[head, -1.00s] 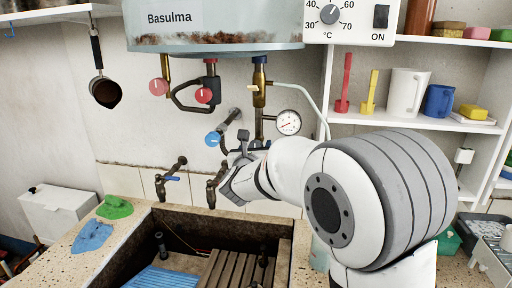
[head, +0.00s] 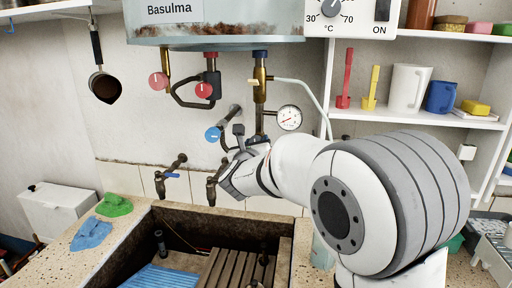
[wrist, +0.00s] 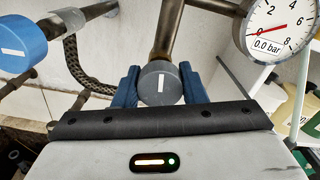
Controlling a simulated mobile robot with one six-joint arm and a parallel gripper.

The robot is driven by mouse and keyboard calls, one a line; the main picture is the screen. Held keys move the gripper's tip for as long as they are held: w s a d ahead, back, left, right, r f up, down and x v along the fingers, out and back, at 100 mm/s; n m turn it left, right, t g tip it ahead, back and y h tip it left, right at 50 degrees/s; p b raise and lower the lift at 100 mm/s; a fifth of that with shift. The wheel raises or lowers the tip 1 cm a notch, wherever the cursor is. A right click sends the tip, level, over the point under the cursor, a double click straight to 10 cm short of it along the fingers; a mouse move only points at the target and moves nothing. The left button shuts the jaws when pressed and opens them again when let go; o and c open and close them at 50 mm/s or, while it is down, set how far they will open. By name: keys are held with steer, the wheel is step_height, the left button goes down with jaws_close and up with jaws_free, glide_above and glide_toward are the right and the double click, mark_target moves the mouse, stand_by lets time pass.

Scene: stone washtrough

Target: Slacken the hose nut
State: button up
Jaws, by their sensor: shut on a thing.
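In the wrist view, the blue fingers of my gripper (wrist: 160,92) are shut on a grey round nut (wrist: 158,80) with an upright white mark on its face. The nut sits at the end of a metal pipe. A dark braided hose (wrist: 82,72) curves down at its left and passes behind; I cannot see where it ends. In the head view, my gripper (head: 240,174) reaches left under the boiler, between the blue knob (head: 213,134) and the pressure gauge (head: 289,118). The nut is hidden there by my wrist.
The gauge (wrist: 272,28) reads about 0.0 bar. The blue knob (wrist: 16,43) is close at left in the wrist view. Red knobs (head: 203,90) hang under the boiler (head: 215,30). Taps stand over the stone trough (head: 180,220). A shelf (head: 425,117) is at right.

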steer(key=n+b, duration=0.2)
steer(key=shift+f+n, duration=0.2)
steer(key=shift+n, duration=0.1)
steer(key=n+b, duration=0.1)
steer(key=n, duration=0.2)
steer(key=shift+r+n, duration=0.1)
steer(key=shift+n, duration=0.2)
steer(key=n, duration=0.6)
steer(key=shift+r, duration=0.15)
steer(key=n+p, duration=0.2)
steer(key=n, duration=0.4)
steer(key=shift+r+n, duration=0.15)
steer(key=shift+n, duration=0.25)
steer(key=n+p, duration=0.3)
steer(key=n, duration=0.3)
steer(key=shift+r+n, duration=0.1)
steer(key=shift+n, duration=0.3)
steer(key=o, duration=1)
steer(key=shift+f, duration=0.2)
